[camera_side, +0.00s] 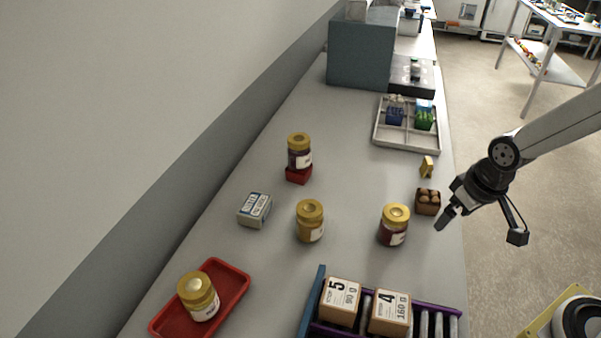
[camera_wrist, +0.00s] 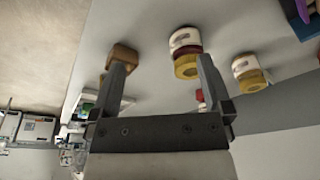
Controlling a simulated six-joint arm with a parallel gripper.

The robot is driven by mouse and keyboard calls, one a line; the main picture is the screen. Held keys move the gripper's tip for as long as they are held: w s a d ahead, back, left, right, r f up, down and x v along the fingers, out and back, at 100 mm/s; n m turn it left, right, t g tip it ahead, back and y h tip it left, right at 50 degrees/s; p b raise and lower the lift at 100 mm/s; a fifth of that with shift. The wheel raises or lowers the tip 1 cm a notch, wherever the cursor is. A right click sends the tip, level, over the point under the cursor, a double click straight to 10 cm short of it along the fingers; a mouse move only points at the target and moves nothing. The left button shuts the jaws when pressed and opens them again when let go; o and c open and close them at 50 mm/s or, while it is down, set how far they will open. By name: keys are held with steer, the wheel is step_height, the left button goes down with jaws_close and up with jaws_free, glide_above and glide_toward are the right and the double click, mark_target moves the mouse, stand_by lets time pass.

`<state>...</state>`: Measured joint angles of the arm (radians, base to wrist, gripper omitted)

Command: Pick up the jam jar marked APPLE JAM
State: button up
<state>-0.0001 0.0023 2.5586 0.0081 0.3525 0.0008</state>
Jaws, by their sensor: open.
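Four gold-lidded jam jars stand in the side view; none of their label words can be read, so I cannot tell which is APPLE JAM. A dark red jar (camera_side: 393,238) is at the right of the counter, and an amber jar (camera_side: 311,232) is left of it. A dark jar (camera_side: 299,158) stands on a red block (camera_side: 298,175). A pale yellow jar (camera_side: 203,308) sits in a red tray (camera_side: 236,270).
A brown box with round items (camera_side: 428,202) and a small yellow stand (camera_side: 426,167) are near the right edge. A rack (camera_side: 438,307) with boxes marked 5 and 4 is in front. A white-and-blue box (camera_side: 255,210) lies left. A divided tray (camera_side: 408,142) is behind.

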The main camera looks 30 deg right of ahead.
steer(key=a+f+m+g+y, duration=0.1)
steer(key=a+m, duration=0.1)
steer(key=m, duration=0.1)
steer(key=m+t+y, duration=0.6)
steer(key=m+y, duration=0.4)
steer(key=m, duration=1.2)
glide_toward(315, 208)
steer(key=shift+x, duration=1.75)
steer(key=shift+a, duration=0.15)
steer(key=shift+x, duration=1.2)
steer(key=shift+a, duration=0.1)
steer(key=shift+x, duration=2.5)
